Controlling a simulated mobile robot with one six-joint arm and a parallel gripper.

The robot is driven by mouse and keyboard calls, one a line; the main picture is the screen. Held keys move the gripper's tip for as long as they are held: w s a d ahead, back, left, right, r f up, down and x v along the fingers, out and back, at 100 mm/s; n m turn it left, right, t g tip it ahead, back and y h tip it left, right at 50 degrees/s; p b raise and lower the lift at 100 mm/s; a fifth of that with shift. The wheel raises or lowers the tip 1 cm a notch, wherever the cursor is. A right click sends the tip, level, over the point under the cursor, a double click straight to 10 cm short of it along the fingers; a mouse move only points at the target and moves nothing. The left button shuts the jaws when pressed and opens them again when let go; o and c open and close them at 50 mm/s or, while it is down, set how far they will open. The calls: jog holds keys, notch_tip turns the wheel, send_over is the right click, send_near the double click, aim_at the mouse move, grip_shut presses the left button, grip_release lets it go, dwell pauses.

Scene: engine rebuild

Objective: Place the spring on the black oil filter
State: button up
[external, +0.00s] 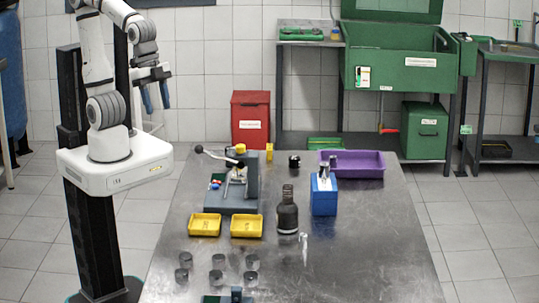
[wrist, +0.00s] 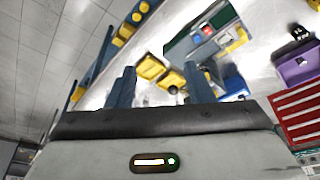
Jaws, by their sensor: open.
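My gripper (external: 156,98) is open and empty, raised above my base at the left, well away from the bench. Its two dark blue fingers also show spread apart in the wrist view (wrist: 160,80). A small black cylinder with a pale mark, which looks like the black oil filter (external: 294,161), stands at the back of the bench, left of the purple tray. A similar black object shows at the right in the wrist view (wrist: 300,34). I cannot make out the spring for certain; a small grey upright piece (external: 333,162) shows at the purple tray.
The metal bench (external: 385,245) holds a lever press (external: 238,185), two yellow trays (external: 205,225), a dark bottle-shaped part (external: 287,217), a blue holder (external: 324,196), a purple tray (external: 365,164) and several grey cylinders (external: 217,277). The bench's right front is clear.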

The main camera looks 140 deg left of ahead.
jog(key=s+f, duration=0.2)
jog(key=s, duration=0.4)
jog(key=shift+s+d+f, duration=0.25)
jog(key=shift+d+f, duration=0.15)
dwell(0.8)
